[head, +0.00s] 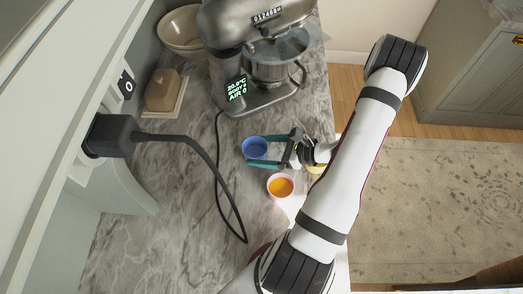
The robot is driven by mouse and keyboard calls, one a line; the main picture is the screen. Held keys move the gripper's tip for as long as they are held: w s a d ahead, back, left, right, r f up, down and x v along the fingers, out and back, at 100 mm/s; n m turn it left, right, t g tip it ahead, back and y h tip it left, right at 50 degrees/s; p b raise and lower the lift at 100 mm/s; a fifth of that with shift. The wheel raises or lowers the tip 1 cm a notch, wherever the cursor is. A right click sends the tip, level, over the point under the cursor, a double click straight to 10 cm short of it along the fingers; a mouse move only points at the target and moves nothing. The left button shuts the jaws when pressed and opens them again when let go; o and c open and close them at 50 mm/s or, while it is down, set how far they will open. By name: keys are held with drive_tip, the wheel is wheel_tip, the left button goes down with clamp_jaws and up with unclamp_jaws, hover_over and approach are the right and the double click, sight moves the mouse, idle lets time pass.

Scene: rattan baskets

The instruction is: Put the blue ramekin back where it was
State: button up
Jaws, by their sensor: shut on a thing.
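The blue ramekin (255,148) is over the marble counter, just in front of the stand mixer. My gripper (258,149) comes in from the right with its teal fingers on either side of the ramekin, shut on it. I cannot tell from this view whether the ramekin touches the counter or hangs a little above it. A pink-rimmed ramekin with orange contents (280,186) stands just below my gripper. A yellow item (316,169) shows partly beneath my gripper and is mostly hidden.
A grey stand mixer (262,60) stands behind. A black cable (215,170) runs across the counter left of the ramekin. A butter dish (165,92) and a beige bowl (182,30) are at back left. The counter (150,245) is clear at lower left.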

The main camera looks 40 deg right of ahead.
drive_tip(key=shift+f, duration=0.5)
drive_tip(key=o, duration=1)
drive_tip(key=shift+f, duration=0.15)
drive_tip(key=shift+o, duration=0.2)
drive_tip(key=shift+r, duration=0.2)
drive_tip(key=v, duration=1.2)
drive_tip(key=shift+s+d+f, duration=0.1)
drive_tip(key=w+a+r+n+g+y, duration=0.1)
drive_tip(key=w+a+r+n+g, duration=0.1)
drive_tip(key=a+r+n+g, duration=0.6)
drive_tip(key=w+a+r+n+g, duration=0.2)
drive_tip(key=a+r+n, duration=0.4)
drive_tip(key=a, duration=0.5)
drive_tip(key=s+a+r+n+g+h, duration=0.1)
drive_tip(key=s+a+n+h, duration=0.4)
drive_tip(key=n, duration=0.5)
drive_tip(key=s+a+r, duration=0.1)
drive_tip(key=s+a, duration=0.1)
drive_tip(key=s, duration=0.1)
drive_tip(key=shift+s+a+n, duration=0.35)
drive_tip(key=shift+a+n, duration=0.05)
